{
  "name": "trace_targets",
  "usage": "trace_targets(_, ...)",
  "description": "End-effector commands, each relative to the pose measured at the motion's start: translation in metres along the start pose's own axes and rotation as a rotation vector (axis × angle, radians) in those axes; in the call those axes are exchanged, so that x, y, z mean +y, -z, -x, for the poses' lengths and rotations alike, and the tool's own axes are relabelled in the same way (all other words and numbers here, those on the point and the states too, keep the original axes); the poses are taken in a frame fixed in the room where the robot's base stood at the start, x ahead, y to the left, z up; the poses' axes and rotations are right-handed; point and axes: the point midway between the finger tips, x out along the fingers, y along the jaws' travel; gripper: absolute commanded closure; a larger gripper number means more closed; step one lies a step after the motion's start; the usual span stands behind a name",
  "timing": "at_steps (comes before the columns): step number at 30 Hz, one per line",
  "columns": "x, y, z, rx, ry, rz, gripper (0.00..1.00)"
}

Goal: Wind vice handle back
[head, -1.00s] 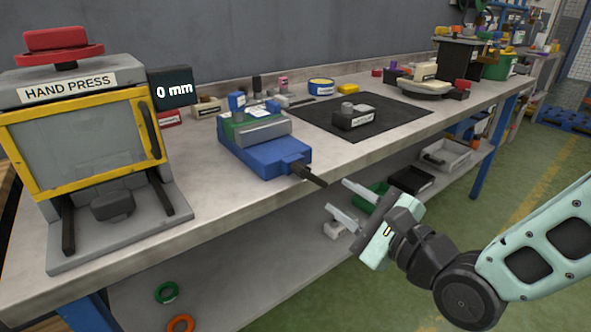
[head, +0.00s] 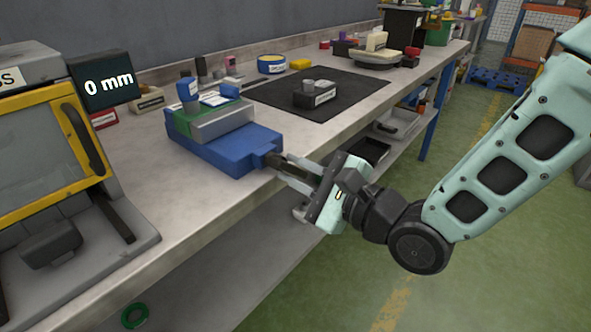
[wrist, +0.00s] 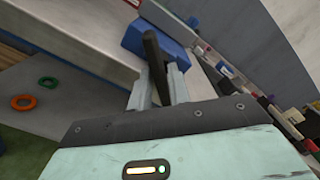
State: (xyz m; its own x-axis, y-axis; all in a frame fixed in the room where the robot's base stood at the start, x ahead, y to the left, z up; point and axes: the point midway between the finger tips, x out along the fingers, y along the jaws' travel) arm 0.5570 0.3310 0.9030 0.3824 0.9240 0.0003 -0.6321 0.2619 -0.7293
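The blue vice (head: 238,150) sits on the workbench near its front edge, with a grey block (head: 222,122) and a green part (head: 183,128) on top. Its dark handle (head: 277,160) sticks out past the bench edge. My gripper (head: 288,170) is at the handle, one finger on each side of it. In the wrist view the handle (wrist: 155,58) runs between the two fingers (wrist: 159,82) towards the palm, and the blue vice body (wrist: 150,36) is beyond. The gaps beside the handle look very small; whether the fingers touch it is unclear.
A hand press (head: 45,150) with a yellow-framed guard and a display (head: 105,80) reading 0 mm stands at the left. A black mat (head: 350,92) with a dark block (head: 314,95) lies behind the vice. A green ring (head: 135,315) is below the bench. The floor at right is open.

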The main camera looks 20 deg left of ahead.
Motion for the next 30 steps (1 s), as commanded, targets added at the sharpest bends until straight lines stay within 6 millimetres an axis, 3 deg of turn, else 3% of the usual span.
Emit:
trace_targets(2,0.0000,0.0001,0.0000,0.000,0.000,0.000,1.00)
trace_targets(17,-0.0003,0.0011,0.0002,0.002,0.001,0.088,1.00)
trace_targets(30,-0.0006,0.0012,0.0003,0.001,0.000,0.460,1.00)
